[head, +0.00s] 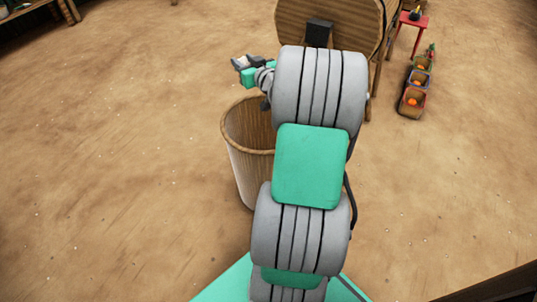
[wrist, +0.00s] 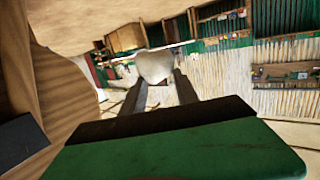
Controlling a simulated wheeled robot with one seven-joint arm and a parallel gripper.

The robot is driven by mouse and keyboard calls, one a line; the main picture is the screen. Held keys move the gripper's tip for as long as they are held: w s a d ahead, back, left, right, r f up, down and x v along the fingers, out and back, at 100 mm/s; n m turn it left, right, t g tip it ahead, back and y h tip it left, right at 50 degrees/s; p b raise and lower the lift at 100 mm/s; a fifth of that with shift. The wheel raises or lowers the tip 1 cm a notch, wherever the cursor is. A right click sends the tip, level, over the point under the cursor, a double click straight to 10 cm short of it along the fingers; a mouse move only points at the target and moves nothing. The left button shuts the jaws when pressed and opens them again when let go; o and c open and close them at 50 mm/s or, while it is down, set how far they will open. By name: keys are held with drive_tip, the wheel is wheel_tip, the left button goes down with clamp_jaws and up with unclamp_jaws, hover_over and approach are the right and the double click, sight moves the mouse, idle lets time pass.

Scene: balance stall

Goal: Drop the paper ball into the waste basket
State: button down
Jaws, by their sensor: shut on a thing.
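The paper ball (wrist: 155,65) is a pale, off-white lump between the fingertips of my gripper (wrist: 160,84) in the wrist view. The gripper is shut on it. In the head view my gripper (head: 246,64) shows as a small teal and grey shape left of my arm, with a pale patch at its tip. The waste basket (head: 248,178) stands on the floor, pale-walled with a brown rim and open top. My arm hides its right side. The gripper appears just beyond the basket's far rim in the picture; its height above the rim cannot be told.
A large round wooden piece (head: 292,22) with a dark block stands behind the gripper. At the right are a row of small bins (head: 412,100) with orange things and a red stool (head: 412,20). The floor left of the basket is clear.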

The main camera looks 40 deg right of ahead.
drive_tip(key=s+d+f+b, duration=0.1)
drive_tip(key=s+f+b, duration=0.2)
drive_tip(key=f, duration=0.6)
drive_tip(key=s+d+f+b, duration=0.2)
drive_tip(key=s+f+b, duration=0.2)
drive_tip(key=f, duration=0.6)
drive_tip(key=shift+s+h+b, duration=0.3)
drive_tip(key=shift+s, duration=0.45)
drive_tip(key=shift+f, duration=0.1)
drive_tip(key=c, duration=0.9)
unclamp_jaws()
drive_tip(key=shift+o, duration=0.2)
drive_tip(key=p+v, duration=0.1)
drive_tip(key=v, duration=0.6)
drive_tip(key=shift+s+p, duration=0.4)
